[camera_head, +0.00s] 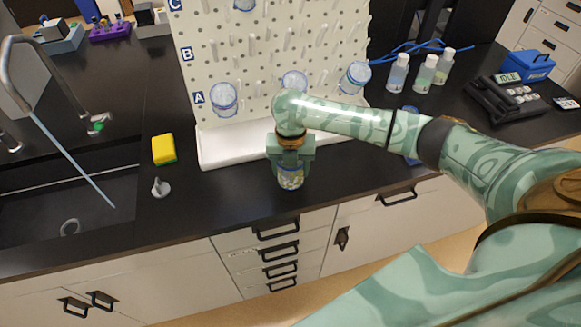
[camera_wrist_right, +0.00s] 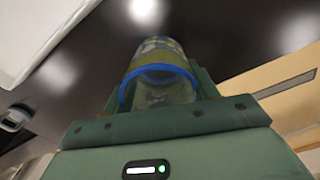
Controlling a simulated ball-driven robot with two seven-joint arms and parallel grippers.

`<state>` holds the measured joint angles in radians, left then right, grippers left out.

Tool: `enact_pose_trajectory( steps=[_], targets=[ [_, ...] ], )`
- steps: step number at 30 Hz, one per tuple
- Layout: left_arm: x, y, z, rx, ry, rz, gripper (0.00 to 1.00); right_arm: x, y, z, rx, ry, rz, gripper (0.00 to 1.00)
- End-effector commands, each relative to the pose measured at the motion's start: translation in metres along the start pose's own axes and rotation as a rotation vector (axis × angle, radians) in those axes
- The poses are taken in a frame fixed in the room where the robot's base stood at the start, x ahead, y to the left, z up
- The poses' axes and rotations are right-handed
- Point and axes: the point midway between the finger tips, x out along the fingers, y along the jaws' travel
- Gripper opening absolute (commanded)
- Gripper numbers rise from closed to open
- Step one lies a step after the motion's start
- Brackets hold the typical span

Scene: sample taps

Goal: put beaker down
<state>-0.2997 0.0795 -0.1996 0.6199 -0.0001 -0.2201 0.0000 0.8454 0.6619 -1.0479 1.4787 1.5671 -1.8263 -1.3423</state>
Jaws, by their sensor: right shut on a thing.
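The beaker (camera_head: 290,178) is a small clear vessel with a blue rim, and it looks upright at the front of the black counter. My right gripper (camera_head: 290,165) is shut on it from above, and its jaws hide the upper part. In the right wrist view the beaker (camera_wrist_right: 160,75) sits between the green jaws, with its blue rim towards the camera. I cannot tell whether its base touches the counter. My left gripper is not in view.
A pegboard (camera_head: 270,60) with several hanging beakers and a white tray (camera_head: 225,145) stands behind. Bottles (camera_head: 398,73) stand right. The counter's front edge is close.

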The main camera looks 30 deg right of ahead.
Motion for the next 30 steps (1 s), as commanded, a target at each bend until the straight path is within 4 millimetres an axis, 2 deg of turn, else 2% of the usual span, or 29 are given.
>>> enact_pose_trajectory(
  steps=[3, 4, 6, 14, 17, 20, 27, 30],
  targets=[
    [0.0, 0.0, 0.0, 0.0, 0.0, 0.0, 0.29, 0.003, 0.0, 0.0, 0.0, 0.001, 0.0, 0.37],
    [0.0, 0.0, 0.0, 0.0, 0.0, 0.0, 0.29, 0.003, 0.0, 0.0, 0.0, 0.001, 0.0, 0.67],
    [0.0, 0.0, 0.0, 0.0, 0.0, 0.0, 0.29, 0.002, 0.0, 0.0, 0.0, 0.001, 0.0, 0.8],
    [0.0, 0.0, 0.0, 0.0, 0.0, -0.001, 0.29, 0.002, 0.0, 0.0, 0.0, 0.0, 0.0, 0.8],
    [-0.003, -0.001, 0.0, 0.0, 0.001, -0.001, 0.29, -0.007, 0.0, 0.0, -0.001, -0.002, 0.001, 0.8],
    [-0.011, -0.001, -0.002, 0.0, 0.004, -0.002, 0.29, -0.026, 0.001, 0.0, -0.002, -0.003, 0.002, 0.8],
    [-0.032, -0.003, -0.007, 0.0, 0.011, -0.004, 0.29, -0.084, 0.001, 0.0, -0.001, -0.003, 0.002, 0.8],
    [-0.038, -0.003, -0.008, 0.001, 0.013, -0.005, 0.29, -0.102, 0.0, 0.0, 0.0, -0.001, 0.001, 0.8]
  ],
)
